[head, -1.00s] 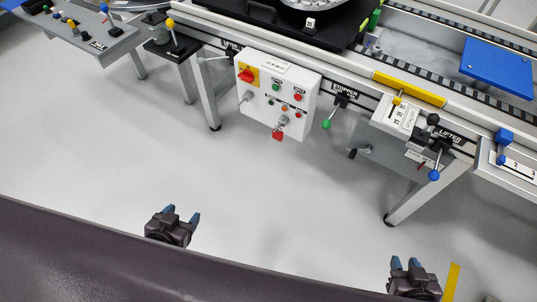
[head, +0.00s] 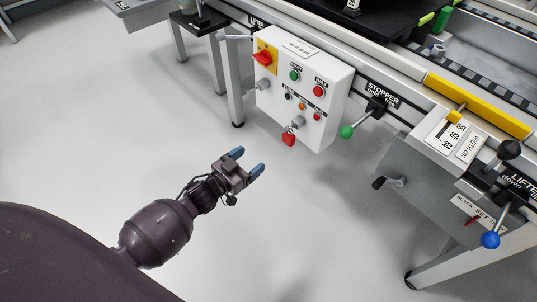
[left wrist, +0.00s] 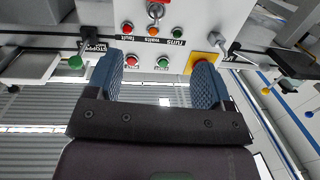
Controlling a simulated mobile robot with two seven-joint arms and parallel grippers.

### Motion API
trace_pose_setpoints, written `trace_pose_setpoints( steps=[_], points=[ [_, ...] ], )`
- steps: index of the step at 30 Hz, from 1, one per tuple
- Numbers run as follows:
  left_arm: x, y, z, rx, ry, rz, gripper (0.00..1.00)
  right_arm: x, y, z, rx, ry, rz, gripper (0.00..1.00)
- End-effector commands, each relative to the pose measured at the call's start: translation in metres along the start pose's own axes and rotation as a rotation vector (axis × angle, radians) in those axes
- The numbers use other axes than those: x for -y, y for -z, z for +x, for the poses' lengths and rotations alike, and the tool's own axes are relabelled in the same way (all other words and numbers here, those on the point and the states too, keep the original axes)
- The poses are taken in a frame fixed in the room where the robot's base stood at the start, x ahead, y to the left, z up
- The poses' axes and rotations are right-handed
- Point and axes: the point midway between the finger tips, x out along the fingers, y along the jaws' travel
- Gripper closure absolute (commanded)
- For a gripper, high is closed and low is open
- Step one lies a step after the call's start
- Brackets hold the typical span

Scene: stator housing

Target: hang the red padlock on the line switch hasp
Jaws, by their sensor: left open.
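The red padlock (head: 289,139) hangs at the lower edge of the white control box (head: 335,100), below a grey metal holder (head: 298,122). The line switch is a red rotary knob (head: 264,57) on a yellow plate, and a grey metal piece (head: 263,84), possibly the hasp, sticks out below it. My left gripper (head: 249,162) is open and empty, in front of and left of the padlock, apart from it. In the left wrist view its blue fingers (left wrist: 155,76) are spread before the box, with the knob (left wrist: 201,63) beyond the right finger. My right gripper is out of view.
A green-knobbed stopper lever (head: 347,131) sticks out right of the box. A crank (head: 388,182) and a blue-knobbed lifter lever (head: 490,239) stand further right. A table leg (head: 232,90) is left of the box. The floor before the box is clear.

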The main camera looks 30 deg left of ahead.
Motion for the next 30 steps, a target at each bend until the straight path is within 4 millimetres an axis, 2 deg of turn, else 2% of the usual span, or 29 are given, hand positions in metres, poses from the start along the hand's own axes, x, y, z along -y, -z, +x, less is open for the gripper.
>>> trace_pose_setpoints(
  steps=[1, 3, 6, 17, 30],
  points=[
    [0.0, -0.022, 0.01, 0.003, -0.02, -0.008, 0.26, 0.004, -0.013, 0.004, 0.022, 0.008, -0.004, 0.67],
    [0.001, -0.025, 0.026, -0.021, -0.043, -0.015, 0.26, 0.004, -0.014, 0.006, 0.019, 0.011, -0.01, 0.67],
    [0.002, -0.026, 0.042, -0.048, -0.068, -0.022, 0.26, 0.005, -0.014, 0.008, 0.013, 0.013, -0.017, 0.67],
    [0.002, -0.021, 0.074, -0.074, -0.089, -0.027, 0.26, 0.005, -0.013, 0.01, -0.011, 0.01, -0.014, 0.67],
    [-0.004, -0.018, 0.139, -0.072, -0.087, -0.027, 0.26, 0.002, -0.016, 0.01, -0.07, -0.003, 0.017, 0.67]
  ],
)
